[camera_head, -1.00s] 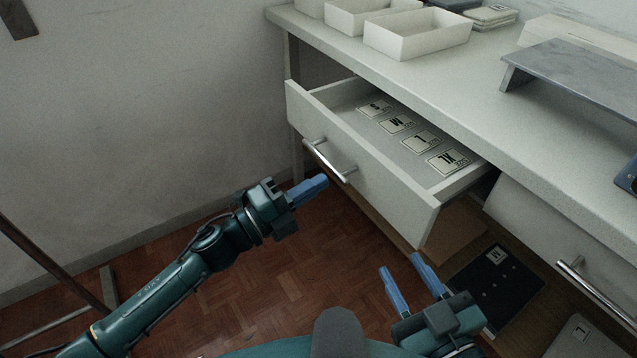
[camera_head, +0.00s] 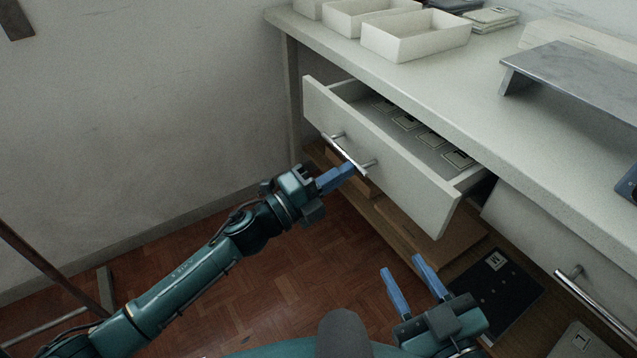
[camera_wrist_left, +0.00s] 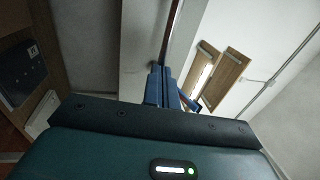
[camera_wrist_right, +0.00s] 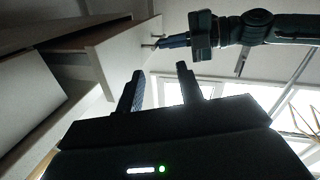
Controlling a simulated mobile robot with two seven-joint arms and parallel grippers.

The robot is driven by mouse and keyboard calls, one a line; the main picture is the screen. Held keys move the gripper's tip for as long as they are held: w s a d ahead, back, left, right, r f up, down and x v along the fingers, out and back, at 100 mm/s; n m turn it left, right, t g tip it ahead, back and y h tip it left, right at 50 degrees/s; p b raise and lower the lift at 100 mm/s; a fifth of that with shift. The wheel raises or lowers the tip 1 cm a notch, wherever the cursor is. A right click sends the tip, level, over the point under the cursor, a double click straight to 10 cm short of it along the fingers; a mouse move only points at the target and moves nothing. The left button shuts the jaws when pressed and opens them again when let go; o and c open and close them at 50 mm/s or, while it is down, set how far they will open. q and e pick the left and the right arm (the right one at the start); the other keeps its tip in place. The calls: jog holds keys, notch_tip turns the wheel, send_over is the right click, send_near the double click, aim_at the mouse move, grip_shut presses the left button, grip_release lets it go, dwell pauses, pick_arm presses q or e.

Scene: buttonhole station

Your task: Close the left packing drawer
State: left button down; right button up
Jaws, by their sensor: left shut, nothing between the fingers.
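The left packing drawer (camera_head: 400,185) is partly open under the bench, with size cards lying inside it. Its metal bar handle (camera_head: 345,154) is on the front panel. My left gripper (camera_head: 348,170) is shut and empty, its blue fingertips at the drawer front by the handle; in the left wrist view the fingers (camera_wrist_left: 163,75) are together against or very near the pale panel. Exact contact is hard to tell. The drawer front also shows in the right wrist view (camera_wrist_right: 125,50). My right gripper (camera_head: 408,275) is open and empty, low in front of the bench and clear of the drawer.
A second drawer (camera_head: 550,240) to the right is shut. White open boxes (camera_head: 415,38) and a grey metal stand (camera_head: 570,75) are on the bench top. A lower shelf holds a dark folder (camera_head: 493,280). The parquet floor (camera_head: 290,300) is clear.

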aim_at(388, 151)
pick_arm(q)
jog(key=b+x, duration=0.1)
jog(key=x, duration=0.2)
jog(key=f+x, duration=0.1)
jog(key=x, duration=0.2)
jog(key=f+b+x, duration=0.1)
jog(key=x, duration=0.3)
jog(key=shift+w+d+b, duration=0.1)
jog(key=shift+b, duration=0.25)
jog(key=shift+w+d, duration=0.35)
jog(key=shift+d, duration=0.1)
jog(key=shift+r, duration=0.25)
pick_arm(e)
jog(key=shift+s+a+r+n+t+y, duration=0.2)
jog(key=shift+a+n+t+y, duration=0.3)
jog(key=shift+a+t+y, duration=0.25)
pick_arm(q)
jog(key=shift+d+r, duration=0.1)
pick_arm(e)
jog(key=shift+d, duration=0.1)
